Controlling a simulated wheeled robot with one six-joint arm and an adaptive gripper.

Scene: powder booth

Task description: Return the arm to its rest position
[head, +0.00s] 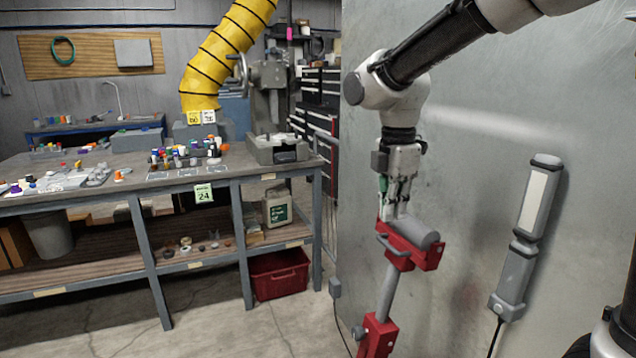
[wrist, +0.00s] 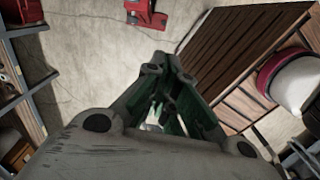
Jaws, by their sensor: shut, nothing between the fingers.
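My arm reaches in from the top right of the head view, with the gripper (head: 394,208) pointing down. The gripper is shut and empty. In the head view its fingertips overlap the upper end of a red stand (head: 398,256) that carries a grey cylinder (head: 418,233); I cannot tell whether they touch. In the wrist view the green-lined fingers (wrist: 160,68) come together at their tips with nothing between them.
A workbench (head: 150,182) with many small coloured items stands at left, with a red bin (head: 279,275) beneath. A grey wall panel (head: 470,160) with a tall lamp-like fixture (head: 526,235) is at right. The floor (head: 230,330) between shows bare concrete.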

